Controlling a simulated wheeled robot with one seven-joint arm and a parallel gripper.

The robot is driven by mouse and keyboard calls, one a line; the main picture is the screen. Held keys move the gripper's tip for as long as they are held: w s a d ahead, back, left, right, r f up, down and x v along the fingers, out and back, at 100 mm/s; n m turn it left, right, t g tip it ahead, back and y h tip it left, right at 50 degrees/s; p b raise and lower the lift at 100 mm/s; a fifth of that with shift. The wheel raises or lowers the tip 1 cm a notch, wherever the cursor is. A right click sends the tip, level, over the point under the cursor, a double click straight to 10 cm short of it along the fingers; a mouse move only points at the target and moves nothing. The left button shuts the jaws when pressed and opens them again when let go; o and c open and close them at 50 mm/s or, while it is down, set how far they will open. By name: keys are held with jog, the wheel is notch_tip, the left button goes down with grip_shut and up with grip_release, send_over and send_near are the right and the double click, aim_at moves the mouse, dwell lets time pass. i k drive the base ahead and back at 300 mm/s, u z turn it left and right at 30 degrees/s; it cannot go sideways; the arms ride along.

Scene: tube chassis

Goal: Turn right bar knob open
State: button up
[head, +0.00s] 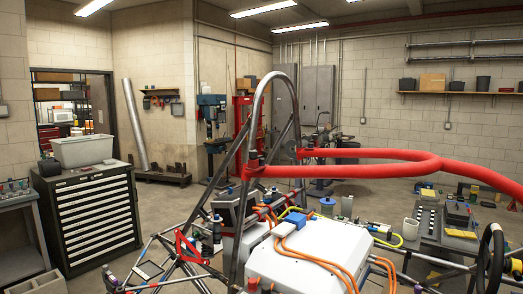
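A red padded bar (437,164) comes in from the right edge and forks into two branches that reach the grey tube hoop (266,82) of the chassis. A small dark fitting (253,158) sits where the near branch meets the hoop. Another small fitting (299,144) sits at the end of the far branch. Both are too small to tell whether either is the right bar knob, or whether it is open. My gripper is not in view.
A black steering wheel (490,262) stands at lower right. A drawer cabinet (90,215) with a grey bin (82,151) is at left. A cluttered workbench (437,232) stands at right.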

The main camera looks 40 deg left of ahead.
aim_at(253, 155)
jog(key=u, duration=0.9)
jog(key=i, duration=0.95)
jog(key=u, duration=0.95)
